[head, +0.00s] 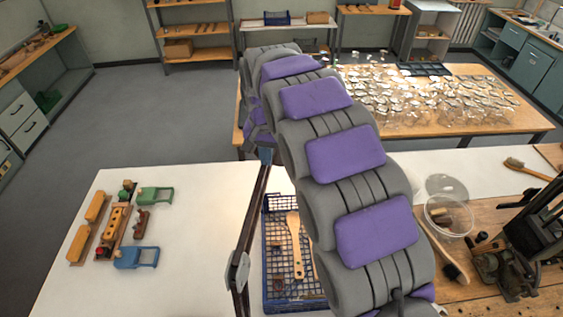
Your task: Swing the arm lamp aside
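My grey arm with purple pads rises through the middle and bends down at its far end. My gripper (261,140) is mostly hidden behind my arm, close to the top of a dark slanted bar. This bar looks like part of the arm lamp (255,205), with a grey joint (238,271) lower down. It crosses in front of the left edge of the blue crate. No lamp head can be made out. I cannot tell whether the gripper touches the bar or whether its fingers are open or shut.
The blue mesh crate (268,245) holds a wooden brush (295,247). Wooden toy vehicles (120,222) stand on the white tabletop at left. A clear bowl (430,210), a brush (453,263) and a dark machine (530,235) are at right. Glassware covers the table behind.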

